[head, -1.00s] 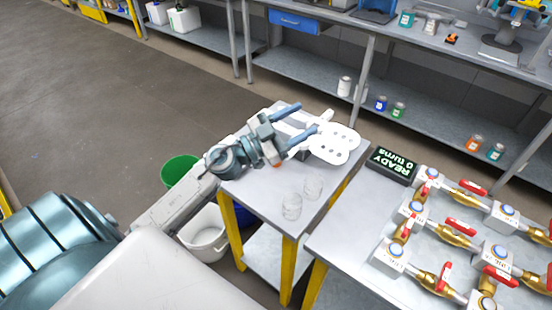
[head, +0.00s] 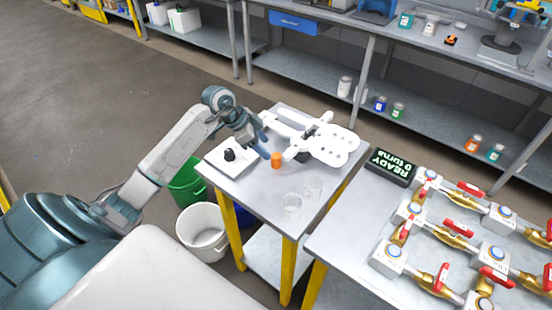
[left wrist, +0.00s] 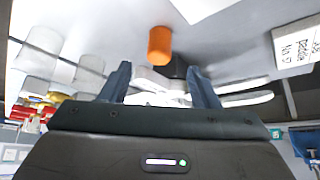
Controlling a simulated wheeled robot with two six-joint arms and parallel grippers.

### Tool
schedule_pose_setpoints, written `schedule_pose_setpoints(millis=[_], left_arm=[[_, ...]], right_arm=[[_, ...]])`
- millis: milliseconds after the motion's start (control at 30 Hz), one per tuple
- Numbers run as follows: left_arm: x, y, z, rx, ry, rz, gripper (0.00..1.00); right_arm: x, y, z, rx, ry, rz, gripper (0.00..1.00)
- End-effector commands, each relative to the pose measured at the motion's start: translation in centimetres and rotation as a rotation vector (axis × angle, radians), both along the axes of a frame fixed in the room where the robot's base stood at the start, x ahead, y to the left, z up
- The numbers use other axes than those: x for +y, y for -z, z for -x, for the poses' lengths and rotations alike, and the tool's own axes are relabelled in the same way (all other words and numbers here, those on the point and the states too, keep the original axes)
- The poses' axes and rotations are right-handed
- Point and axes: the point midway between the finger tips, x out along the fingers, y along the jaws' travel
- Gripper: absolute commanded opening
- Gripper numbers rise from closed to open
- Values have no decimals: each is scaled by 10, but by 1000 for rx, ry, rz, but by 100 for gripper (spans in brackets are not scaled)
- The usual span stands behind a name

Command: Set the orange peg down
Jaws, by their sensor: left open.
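The orange peg (head: 276,160) stands upright on the small grey table (head: 262,195), beside the white paddle-shaped parts (head: 335,145). My left gripper (head: 265,148) is just left of the peg in the head view, with its fingers pointing towards it. In the left wrist view the peg (left wrist: 160,46) shows beyond the two blue fingertips (left wrist: 160,82), in line with the gap between them. The fingers are spread and nothing is between them. My right gripper is in neither view.
A white plate with a black knob (head: 230,156) lies at the table's left corner. Two clear beakers (head: 292,206) stand at the front. A black "READY 0 turns" display (head: 391,166) and brass valves are to the right. Green (head: 187,188) and white (head: 203,232) buckets stand on the floor.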

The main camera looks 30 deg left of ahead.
Motion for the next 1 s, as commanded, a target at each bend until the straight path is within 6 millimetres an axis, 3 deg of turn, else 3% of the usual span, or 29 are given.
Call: schedule_pose_setpoints(millis=[367,500,700,933,1000], left_arm=[[-16,22,-11,0,1,6,56],[-25,37,-18,0,2,5,56],[-31,56,-25,-1,1,2,56],[-31,58,-25,-2,3,0,56],[-31,58,-25,-2,3,0,42]], right_arm=[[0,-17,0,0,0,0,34],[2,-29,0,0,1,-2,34],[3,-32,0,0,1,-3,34],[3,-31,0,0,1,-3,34],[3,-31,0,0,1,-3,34]])
